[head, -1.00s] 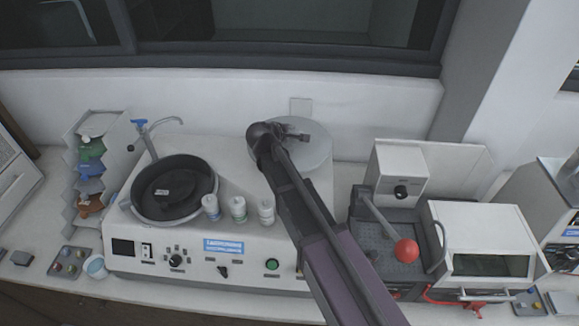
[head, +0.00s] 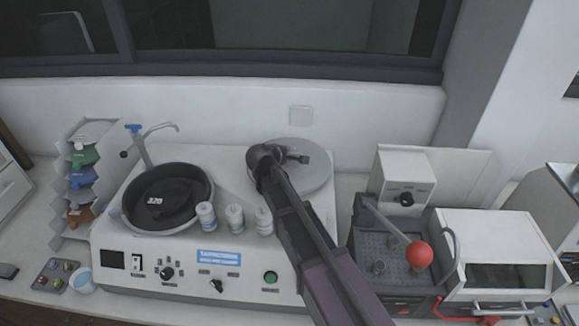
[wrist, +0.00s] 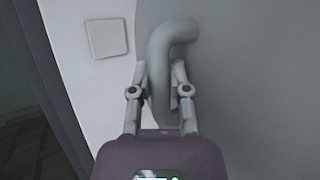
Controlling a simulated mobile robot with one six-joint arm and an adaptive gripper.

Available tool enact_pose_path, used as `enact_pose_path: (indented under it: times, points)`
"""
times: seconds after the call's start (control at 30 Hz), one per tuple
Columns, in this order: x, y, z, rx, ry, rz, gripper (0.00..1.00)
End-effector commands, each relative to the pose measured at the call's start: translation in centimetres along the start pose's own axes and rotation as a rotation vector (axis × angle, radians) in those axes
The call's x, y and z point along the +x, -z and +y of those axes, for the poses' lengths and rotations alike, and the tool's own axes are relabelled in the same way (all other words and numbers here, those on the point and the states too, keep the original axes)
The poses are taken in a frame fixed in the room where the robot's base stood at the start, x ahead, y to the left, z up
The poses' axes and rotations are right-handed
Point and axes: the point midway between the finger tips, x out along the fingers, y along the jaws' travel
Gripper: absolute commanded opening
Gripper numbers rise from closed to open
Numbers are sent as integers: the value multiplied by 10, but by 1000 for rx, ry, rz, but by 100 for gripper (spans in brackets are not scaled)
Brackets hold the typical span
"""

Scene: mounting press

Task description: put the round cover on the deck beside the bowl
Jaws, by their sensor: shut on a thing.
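The round cover (head: 312,178) is a flat grey disc over the right end of the white machine's deck (head: 228,180), to the right of the bowl (head: 130,210) and apart from it. The bowl is dark, round and uncovered, with a black disc marked 320 inside. My gripper (wrist: 161,68) is shut on the bent grey handle (wrist: 172,35) of the cover, whose face (wrist: 240,80) fills the right of the wrist view. My gripper and arm hide the cover's left and front parts in the head view. I cannot tell whether its underside touches the deck.
Several small white bottles (head: 235,218) stand between bowl and cover. A tap (head: 150,140) rises behind the bowl. A press with a red-knobbed lever (head: 418,255) stands to the right. The wall with a square plate (head: 301,115) is close behind the cover.

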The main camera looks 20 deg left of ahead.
Motion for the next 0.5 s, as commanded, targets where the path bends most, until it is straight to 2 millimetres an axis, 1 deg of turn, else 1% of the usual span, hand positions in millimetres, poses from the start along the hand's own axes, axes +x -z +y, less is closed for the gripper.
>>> enact_pose_path:
  times: [0.37,0.5]
  points:
    - [1,0,0,0,-1,-1,0]
    - [3,1,-4,0,-1,-1,0]
